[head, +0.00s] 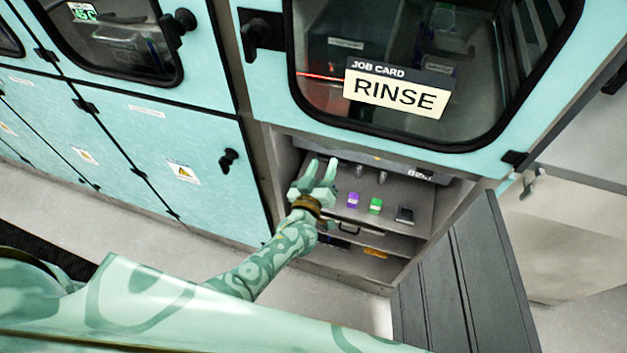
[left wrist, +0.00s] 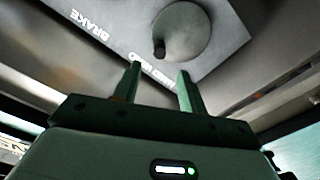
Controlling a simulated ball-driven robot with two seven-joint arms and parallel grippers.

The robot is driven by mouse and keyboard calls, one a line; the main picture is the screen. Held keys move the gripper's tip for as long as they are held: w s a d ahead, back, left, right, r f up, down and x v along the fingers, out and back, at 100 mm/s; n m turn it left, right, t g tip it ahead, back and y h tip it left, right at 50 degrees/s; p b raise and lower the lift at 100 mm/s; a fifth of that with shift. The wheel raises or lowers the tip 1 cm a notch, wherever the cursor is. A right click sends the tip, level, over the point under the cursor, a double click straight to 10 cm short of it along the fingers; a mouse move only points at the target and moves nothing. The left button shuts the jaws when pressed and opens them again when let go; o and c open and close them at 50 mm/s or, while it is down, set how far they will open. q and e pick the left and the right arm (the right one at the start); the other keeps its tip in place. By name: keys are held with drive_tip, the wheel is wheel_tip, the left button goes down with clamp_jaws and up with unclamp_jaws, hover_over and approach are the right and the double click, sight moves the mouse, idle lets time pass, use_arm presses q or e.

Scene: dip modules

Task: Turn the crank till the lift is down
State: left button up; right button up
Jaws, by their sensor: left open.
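The crank (left wrist: 195,30) shows in the left wrist view as a round grey disc with a short dark knob (left wrist: 158,49) near its edge. The disc is on a grey panel with white lettering that reads BRAKE; a second label is partly hidden by a finger. My left gripper (left wrist: 160,70) is open, its fingers pointing at the panel just below the knob, with nothing seen between them. In the head view the left gripper (head: 323,165) reaches into the open bay under the RINSE window, and I cannot make out the crank there. I cannot pick out the lift. My right gripper is not in view.
A RINSE job card (head: 396,92) is on the window above the bay. The bay holds a control panel with a purple button (head: 353,200) and a green button (head: 376,206). A dark open door (head: 460,275) stands at its right. Closed teal cabinets line the left.

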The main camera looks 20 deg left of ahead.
use_arm(q)
drive_tip(key=s+p, duration=0.2)
drive_tip(key=s, duration=0.5)
drive_tip(key=shift+s, duration=0.4)
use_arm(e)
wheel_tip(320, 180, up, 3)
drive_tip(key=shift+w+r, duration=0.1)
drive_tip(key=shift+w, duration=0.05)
use_arm(q)
drive_tip(key=shift+a, duration=0.1)
